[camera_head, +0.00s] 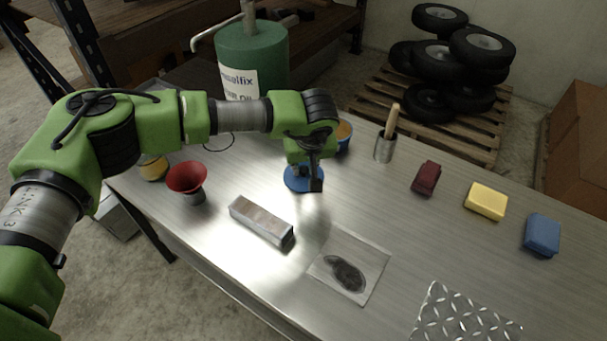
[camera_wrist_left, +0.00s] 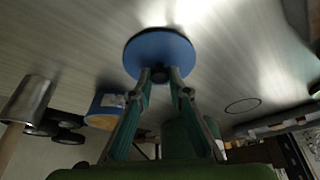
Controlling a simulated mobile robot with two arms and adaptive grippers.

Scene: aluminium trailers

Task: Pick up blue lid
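The blue lid (camera_head: 294,179) is a flat round disc with a small dark knob. It lies on the metal table, partly hidden by my left gripper (camera_head: 314,183) in the head view. In the left wrist view the blue lid (camera_wrist_left: 160,47) is straight ahead of the fingertips. There my left gripper (camera_wrist_left: 160,78) has its two fingers apart, one on each side of the knob. I see no clear contact between fingers and knob. My right gripper is in neither view.
A blue-rimmed can (camera_head: 344,136) stands behind the gripper. A red funnel (camera_head: 187,178) and a metal bar (camera_head: 262,221) lie nearer left. A metal cup with a wooden handle (camera_head: 385,147) and red, yellow and blue blocks are to the right. A green drum (camera_head: 250,60) stands behind.

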